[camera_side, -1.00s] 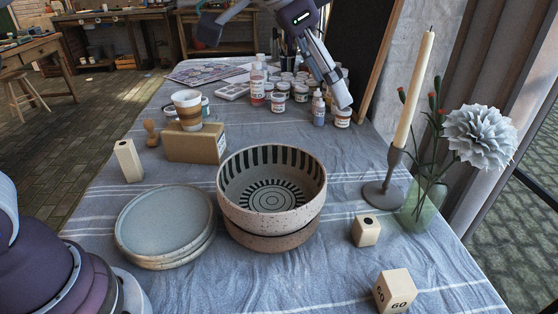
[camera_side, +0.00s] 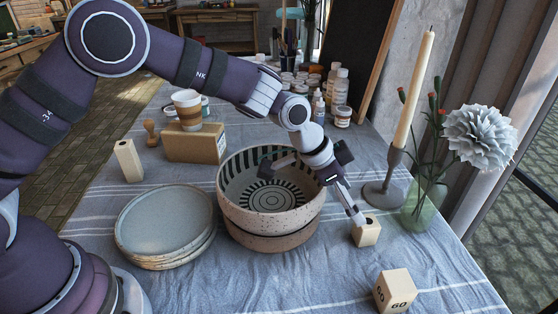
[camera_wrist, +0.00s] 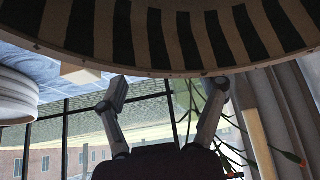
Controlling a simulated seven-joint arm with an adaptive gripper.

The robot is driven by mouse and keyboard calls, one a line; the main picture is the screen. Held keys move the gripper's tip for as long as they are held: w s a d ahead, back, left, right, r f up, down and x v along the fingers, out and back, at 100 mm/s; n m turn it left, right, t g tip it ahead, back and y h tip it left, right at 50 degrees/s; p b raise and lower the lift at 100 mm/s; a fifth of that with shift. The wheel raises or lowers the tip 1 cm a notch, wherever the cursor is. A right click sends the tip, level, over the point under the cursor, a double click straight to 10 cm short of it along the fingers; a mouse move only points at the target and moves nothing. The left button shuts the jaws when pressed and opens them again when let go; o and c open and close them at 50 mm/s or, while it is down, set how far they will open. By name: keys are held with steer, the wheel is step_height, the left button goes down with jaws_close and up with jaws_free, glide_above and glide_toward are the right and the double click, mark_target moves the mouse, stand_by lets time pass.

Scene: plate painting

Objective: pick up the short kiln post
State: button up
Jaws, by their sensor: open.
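The short kiln post (camera_side: 366,233), a small pale block with a dark hole in its top, stands upright on the cloth to the right of the bowl, in the side view. My gripper (camera_side: 356,215) points down at it, its fingertips close to the post's top and covering a little of it. I cannot tell whether they touch. In the wrist view my gripper (camera_wrist: 168,84) is open, with nothing between its fingers. I cannot surely make out the short post in that view.
The speckled bowl (camera_side: 229,190) stands close left of my gripper. A candle holder (camera_side: 380,193) and a glass vase (camera_side: 425,207) stand close behind and right. A block marked 60 (camera_side: 395,290) is nearer the front. Stacked plates (camera_side: 165,225) and a taller post (camera_side: 128,161) are left.

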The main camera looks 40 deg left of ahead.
mark_target(365, 230)
steer(key=x, duration=0.7)
steer(key=shift+w, duration=0.15)
jaws_close()
